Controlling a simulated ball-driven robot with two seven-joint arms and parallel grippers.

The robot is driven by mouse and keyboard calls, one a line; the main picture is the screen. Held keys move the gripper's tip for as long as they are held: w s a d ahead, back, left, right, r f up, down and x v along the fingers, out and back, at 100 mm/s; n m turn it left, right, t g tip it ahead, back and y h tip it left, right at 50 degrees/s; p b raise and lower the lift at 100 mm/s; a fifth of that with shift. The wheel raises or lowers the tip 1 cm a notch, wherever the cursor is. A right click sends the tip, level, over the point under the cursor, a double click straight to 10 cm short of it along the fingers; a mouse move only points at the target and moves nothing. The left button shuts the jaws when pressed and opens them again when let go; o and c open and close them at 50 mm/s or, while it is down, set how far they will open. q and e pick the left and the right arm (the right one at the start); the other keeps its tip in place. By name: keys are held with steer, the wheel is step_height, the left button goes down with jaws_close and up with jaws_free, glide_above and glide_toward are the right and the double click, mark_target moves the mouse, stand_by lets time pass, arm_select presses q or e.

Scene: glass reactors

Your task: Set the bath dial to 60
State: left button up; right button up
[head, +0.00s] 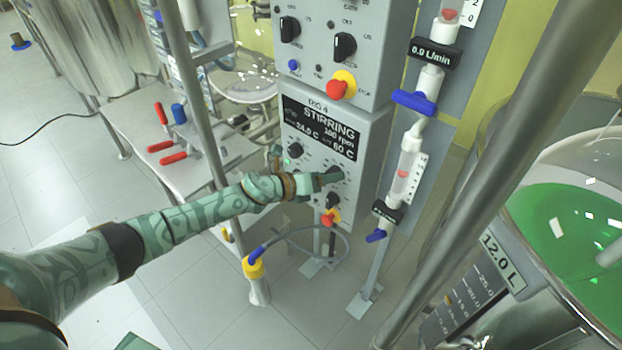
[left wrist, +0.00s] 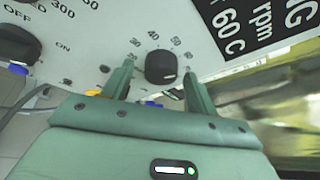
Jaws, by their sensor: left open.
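The bath dial (left wrist: 160,66) is a black knob on the light grey panel of the rig, with a printed number scale around it. In the left wrist view it lies between the fingertips of my left gripper (left wrist: 159,72), one finger on each side. The jaws are open; I cannot tell whether either finger touches the knob. In the head view my left gripper (head: 330,178) is at the lower panel and mostly hides the dial. The black display (head: 318,128) reads STIRRING, with 60 C at its lower right. My right gripper is not in view.
A second black knob (head: 295,150) sits left on the same panel. Flow meters with blue valves (head: 414,102) stand to the right. A metal post (head: 195,90) rises near my left arm.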

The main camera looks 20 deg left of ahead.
arm_select(q)
steer(key=p+v, duration=0.2)
steer(key=v, duration=1.4)
steer(key=shift+f, duration=0.1)
